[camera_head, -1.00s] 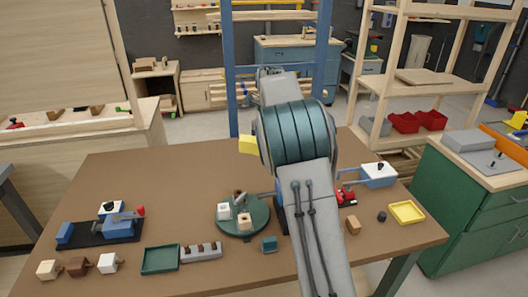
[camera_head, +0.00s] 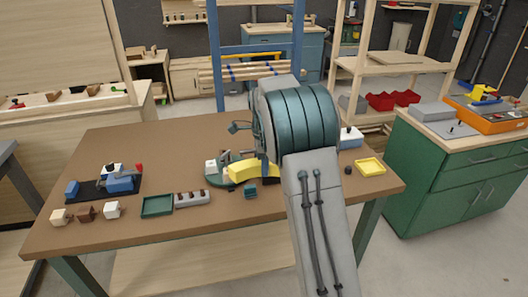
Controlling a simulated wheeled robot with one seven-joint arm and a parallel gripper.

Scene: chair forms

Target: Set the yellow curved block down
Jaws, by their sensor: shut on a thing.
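The yellow curved block (camera_head: 246,171) shows just left of my arm, over the brown table (camera_head: 140,225). It looks level and overlaps the round green plate (camera_head: 212,181) in the picture. I cannot tell whether it touches the plate or hangs above it. My gripper (camera_head: 271,174) is shut on the block at its right end. My arm hides most of the gripper and that end of the block.
A small teal block (camera_head: 250,191) lies just in front. A green tray (camera_head: 157,206) and a grey holder (camera_head: 192,199) are to the left. A yellow tray (camera_head: 370,167) lies at the right edge.

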